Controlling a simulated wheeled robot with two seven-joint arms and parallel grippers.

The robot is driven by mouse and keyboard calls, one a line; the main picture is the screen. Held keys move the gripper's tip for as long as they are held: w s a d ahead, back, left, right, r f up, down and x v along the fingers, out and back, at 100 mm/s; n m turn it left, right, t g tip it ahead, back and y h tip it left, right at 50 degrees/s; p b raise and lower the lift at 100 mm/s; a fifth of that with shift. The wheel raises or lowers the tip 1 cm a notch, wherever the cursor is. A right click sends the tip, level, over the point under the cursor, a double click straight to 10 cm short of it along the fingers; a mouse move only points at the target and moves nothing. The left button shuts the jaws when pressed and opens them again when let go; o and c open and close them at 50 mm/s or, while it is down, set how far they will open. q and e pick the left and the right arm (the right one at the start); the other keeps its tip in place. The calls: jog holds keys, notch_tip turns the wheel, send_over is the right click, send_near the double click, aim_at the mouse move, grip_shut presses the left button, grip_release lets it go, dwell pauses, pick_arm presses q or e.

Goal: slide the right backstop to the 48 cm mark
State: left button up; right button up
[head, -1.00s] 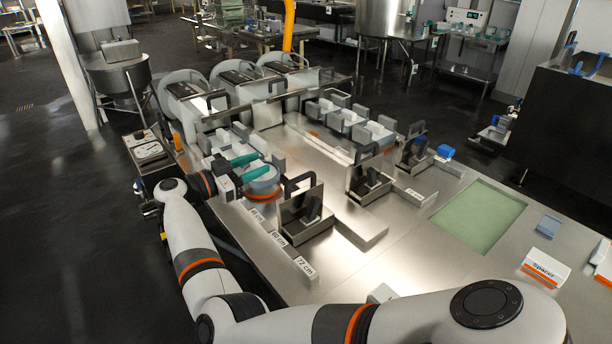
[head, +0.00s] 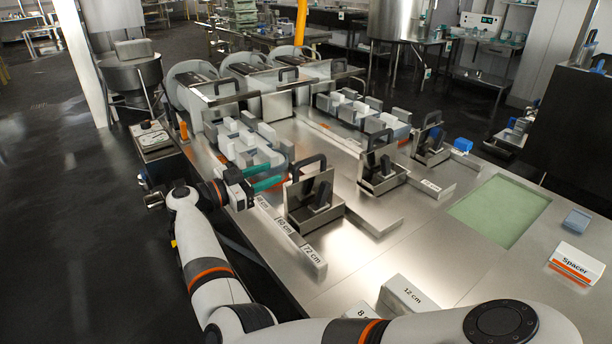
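The nearest backstop (head: 300,198) is an upright steel plate with a black top handle and a dark block on its base. It stands beside the front rail (head: 280,229), which carries labels; 60 cm and 72 cm are readable, and the label towards the press end is partly hidden by my arm. My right gripper (head: 277,173), with green fingers apart, is just left of this backstop's plate and handle. No contact can be made out. Two similar backstops, the middle one (head: 379,172) and the far one (head: 430,150), stand further back. My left gripper is not in view.
Pale blocks (head: 245,150) sit in the near lane behind my gripper, and more (head: 365,110) beyond. A green panel (head: 498,212), a Spacer block (head: 577,264) and a 12 cm block (head: 408,297) are at the right and front. The steel tabletop between is bare.

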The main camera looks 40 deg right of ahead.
aim_at(298, 165)
jog(key=d, duration=0.4)
jog(key=s+d, duration=0.1)
jog(key=d, duration=0.7)
jog(key=shift+s+f, duration=0.15)
jog(key=shift+f, duration=0.25)
jog(key=shift+c, duration=0.2)
grip_shut()
